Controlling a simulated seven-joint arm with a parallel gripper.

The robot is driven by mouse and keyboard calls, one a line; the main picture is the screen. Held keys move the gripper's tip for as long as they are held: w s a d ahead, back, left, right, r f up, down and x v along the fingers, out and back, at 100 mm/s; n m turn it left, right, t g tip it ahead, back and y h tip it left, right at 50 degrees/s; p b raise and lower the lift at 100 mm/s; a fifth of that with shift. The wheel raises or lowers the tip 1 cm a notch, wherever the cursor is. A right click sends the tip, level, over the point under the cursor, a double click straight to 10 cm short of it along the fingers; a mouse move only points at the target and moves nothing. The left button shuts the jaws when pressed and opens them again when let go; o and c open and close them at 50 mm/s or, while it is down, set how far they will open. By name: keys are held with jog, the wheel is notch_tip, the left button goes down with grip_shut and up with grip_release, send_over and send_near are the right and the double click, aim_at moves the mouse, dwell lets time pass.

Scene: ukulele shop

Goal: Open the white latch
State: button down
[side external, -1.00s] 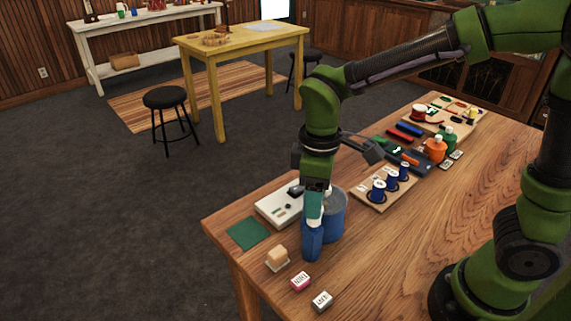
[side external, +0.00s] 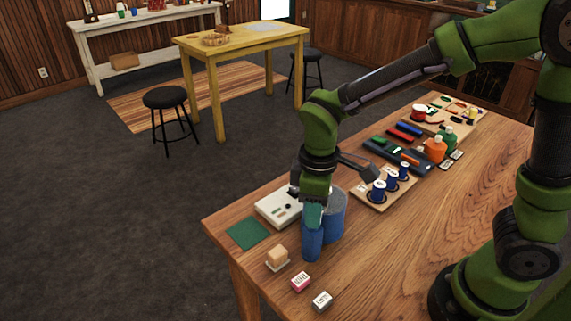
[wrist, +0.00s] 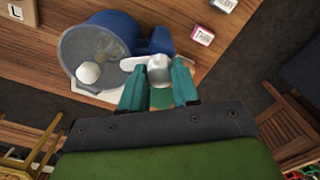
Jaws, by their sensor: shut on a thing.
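My gripper (side external: 314,213) points down over a tall blue bottle (side external: 312,243) near the front of the wooden table. In the wrist view its teal fingers (wrist: 158,78) are shut on the bottle's pale rounded cap (wrist: 158,66). The bottle (wrist: 155,42) stands upright, with a wider blue-grey canister (side external: 335,213) close beside it. The canister also shows in the wrist view (wrist: 88,45), with a white knob (wrist: 88,73) on it. A white panel with dark controls (side external: 272,210) lies behind them, partly hidden by my gripper. I cannot make out a white latch for certain.
A green mat (side external: 247,234), a tan block (side external: 277,256), and small pink (side external: 301,281) and white (side external: 322,300) labelled blocks lie near the table edge. A board with blue spools (side external: 382,192) is to the right. The table's middle right is clear.

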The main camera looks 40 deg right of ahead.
jog(key=shift+m, duration=0.3)
jog(key=m, duration=0.3)
jog(key=shift+m, duration=0.4)
jog(key=m, duration=0.3)
jog(key=shift+m, duration=0.3)
jog(key=m, duration=0.4)
jog(key=shift+m, duration=1.9)
jog(key=c, duration=0.8)
grip_release()
